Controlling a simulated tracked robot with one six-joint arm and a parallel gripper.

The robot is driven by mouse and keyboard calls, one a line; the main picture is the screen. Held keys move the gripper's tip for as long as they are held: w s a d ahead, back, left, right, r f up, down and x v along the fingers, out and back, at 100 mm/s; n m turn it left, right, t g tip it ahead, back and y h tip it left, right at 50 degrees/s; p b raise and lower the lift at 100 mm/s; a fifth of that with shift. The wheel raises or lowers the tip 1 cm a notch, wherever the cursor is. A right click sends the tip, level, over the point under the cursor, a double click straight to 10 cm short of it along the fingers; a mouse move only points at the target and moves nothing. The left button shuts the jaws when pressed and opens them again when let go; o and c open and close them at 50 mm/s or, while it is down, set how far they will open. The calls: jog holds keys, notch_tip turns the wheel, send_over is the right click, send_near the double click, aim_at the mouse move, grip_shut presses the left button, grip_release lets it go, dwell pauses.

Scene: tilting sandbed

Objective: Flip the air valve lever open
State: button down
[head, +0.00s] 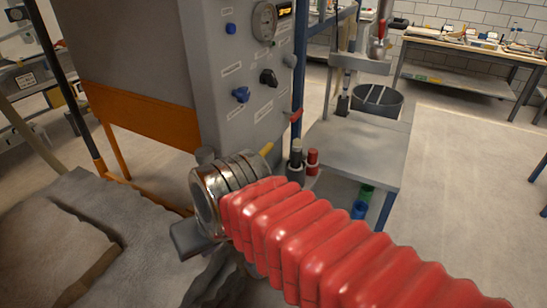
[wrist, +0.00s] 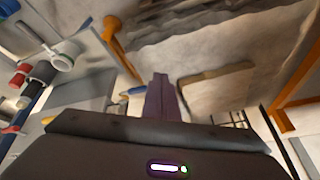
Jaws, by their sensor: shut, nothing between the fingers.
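A grey control panel (head: 240,75) stands ahead in the head view. A yellow lever handle (head: 266,150) sticks out low on its edge, just above my metal wrist, and a red handle (head: 296,115) sits a little higher to its right. I cannot tell for sure which is the air valve lever. In the wrist view a small yellow piece (wrist: 133,91) shows left of my gripper, and a red piece (wrist: 10,128) is at the left edge. My gripper (wrist: 161,78) is shut and empty, apart from both. In the head view my red-sleeved arm and wrist hide most of it.
The panel carries blue and black knobs (head: 268,77) and a gauge (head: 264,21). The sandbed (head: 75,235) lies at lower left. A grey side table (head: 355,150) with a dark bucket (head: 377,101) behind it stands right. Open floor (head: 455,170) lies farther right.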

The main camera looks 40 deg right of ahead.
jog(key=w+d+f+m+g+y, duration=0.15)
jog(key=w+d+m, duration=0.35)
jog(key=m, duration=0.5)
jog(key=m+t+y, duration=0.2)
jog(key=m+t, duration=0.6)
jog(key=m, duration=1.3)
send_near(261, 155)
jog(key=s+d+f, duration=0.2)
jog(key=d+f, duration=0.3)
jog(key=f, duration=0.1)
jog(key=shift+w+a+r+n+g+y, duration=0.1)
jog(key=shift+w+r+n+g+y, duration=0.1)
jog(key=shift+n+g+y, duration=0.1)
jog(key=shift+f, duration=0.1)
jog(key=w+a+f, duration=0.1)
jog(key=w+a, duration=0.2)
jog(key=w, duration=0.5)
jog(key=shift+w, duration=0.4)
